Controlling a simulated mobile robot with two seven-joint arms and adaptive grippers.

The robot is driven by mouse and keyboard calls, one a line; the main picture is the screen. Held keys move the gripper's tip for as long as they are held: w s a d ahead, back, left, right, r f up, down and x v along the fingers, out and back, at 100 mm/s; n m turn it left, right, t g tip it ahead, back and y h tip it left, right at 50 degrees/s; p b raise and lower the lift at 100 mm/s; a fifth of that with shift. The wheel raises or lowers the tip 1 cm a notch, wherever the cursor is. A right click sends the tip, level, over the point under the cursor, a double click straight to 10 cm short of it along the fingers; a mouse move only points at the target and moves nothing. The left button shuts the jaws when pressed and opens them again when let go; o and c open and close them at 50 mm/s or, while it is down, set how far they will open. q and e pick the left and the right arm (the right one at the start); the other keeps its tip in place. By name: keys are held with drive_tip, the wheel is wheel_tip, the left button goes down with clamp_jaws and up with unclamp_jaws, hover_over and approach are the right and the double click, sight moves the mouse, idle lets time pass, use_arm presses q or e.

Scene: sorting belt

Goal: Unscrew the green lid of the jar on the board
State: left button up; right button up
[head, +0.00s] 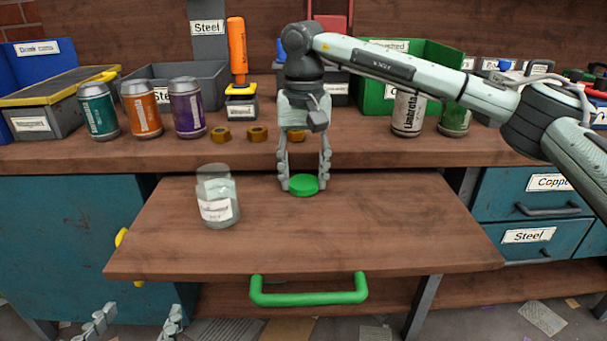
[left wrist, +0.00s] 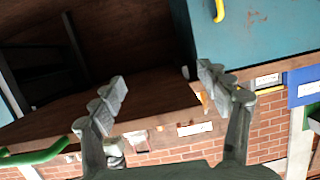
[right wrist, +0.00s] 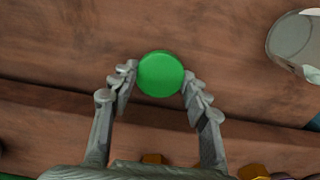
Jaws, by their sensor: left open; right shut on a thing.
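The glass jar (head: 217,205) stands upright on the wooden board (head: 330,240), left of centre, with a white label and no lid on it. Its rim also shows at the right edge of the right wrist view (right wrist: 290,35). The green lid (head: 303,186) is at the back middle of the board, right of the jar and apart from it. My right gripper (head: 304,180) points down and is shut on the lid's sides, low at the board; I cannot tell if the lid touches it. My left gripper (head: 142,312) is open and empty, low in front of the board's left side.
On the bench behind stand several cans (head: 189,107), brass nuts (head: 257,134), an orange-handled tool (head: 237,50) and labelled bins (head: 181,77). A green handle (head: 308,292) hangs under the board's front edge. The board's front and right are clear.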

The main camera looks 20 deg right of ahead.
sight(303, 182)
use_arm(q)
drive_tip(key=shift+r, duration=0.15)
use_arm(e)
drive_tip(key=shift+f, duration=0.1)
drive_tip(key=o, duration=1.3)
use_arm(q)
drive_tip(key=shift+w+d+r, duration=0.1)
drive_tip(key=shift+d+r, duration=0.1)
drive_tip(key=shift+r, duration=0.05)
use_arm(e)
drive_tip(key=shift+r, duration=0.35)
use_arm(q)
drive_tip(key=s+a+f+g+y+p, duration=0.1)
drive_tip(key=s+a+f+g, duration=0.1)
drive_tip(key=a+f+g, duration=0.1)
wheel_tip(303, 182, down, 3)
drive_tip(key=shift+a+r+y, duration=0.1)
drive_tip(key=shift+a+y, duration=0.3)
drive_tip(key=shift+a, duration=0.15)
use_arm(e)
wheel_tip(303, 182, up, 12)
drive_tip(key=shift+f, duration=0.2)
